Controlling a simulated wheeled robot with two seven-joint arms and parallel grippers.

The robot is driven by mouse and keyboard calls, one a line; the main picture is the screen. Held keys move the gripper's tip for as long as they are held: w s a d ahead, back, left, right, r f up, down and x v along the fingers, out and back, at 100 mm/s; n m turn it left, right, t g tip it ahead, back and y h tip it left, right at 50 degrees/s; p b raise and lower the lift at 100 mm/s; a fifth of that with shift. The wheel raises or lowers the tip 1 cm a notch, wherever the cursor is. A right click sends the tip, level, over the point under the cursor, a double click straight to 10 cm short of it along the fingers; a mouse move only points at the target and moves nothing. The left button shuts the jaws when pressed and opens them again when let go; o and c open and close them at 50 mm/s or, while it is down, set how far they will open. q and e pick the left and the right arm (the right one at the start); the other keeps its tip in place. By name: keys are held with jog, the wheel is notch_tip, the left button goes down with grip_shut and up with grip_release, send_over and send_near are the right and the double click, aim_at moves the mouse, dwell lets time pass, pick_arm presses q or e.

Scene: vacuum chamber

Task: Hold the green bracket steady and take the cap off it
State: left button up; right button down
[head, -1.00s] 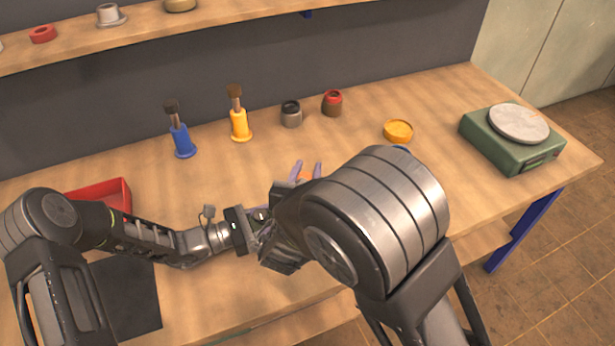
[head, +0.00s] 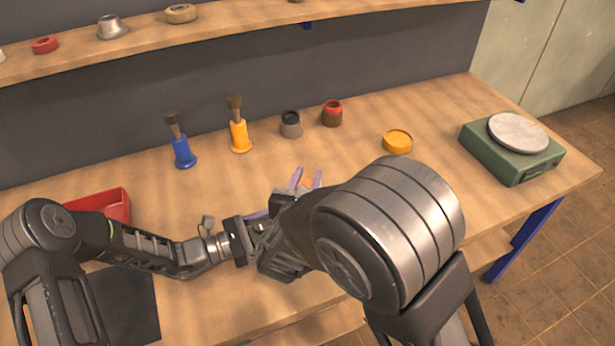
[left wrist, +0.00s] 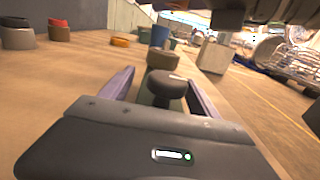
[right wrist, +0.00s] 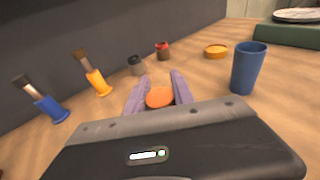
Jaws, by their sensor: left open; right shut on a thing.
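My right gripper (right wrist: 160,85) is shut on an orange, rounded piece that looks like the cap (right wrist: 160,97). The orange also shows between its purple fingers in the head view (head: 308,183). My left gripper (left wrist: 153,76) is open, its purple fingers on either side of a green part, likely the bracket (left wrist: 147,93). A dark knob (left wrist: 168,88) stands in front of it. A brown, round piece (left wrist: 162,59) shows beyond the fingertips; I cannot tell whether it is the cap. In the head view my right arm hides most of the bracket.
A blue cup (right wrist: 248,68) stands to the right of my right gripper. Blue (head: 182,152) and yellow (head: 240,137) brush holders, two small jars (head: 291,124) (head: 332,113) and a yellow dish (head: 397,141) stand behind. A green scale (head: 512,150) is at the right, a red tray (head: 112,204) at left.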

pick_arm(q)
jog(key=b+v, duration=0.2)
jog(key=v, duration=1)
pick_arm(e)
notch_tip(320, 180, down, 2)
jog(key=shift+f, duration=0.1)
pick_arm(q)
jog(key=shift+r, duration=0.15)
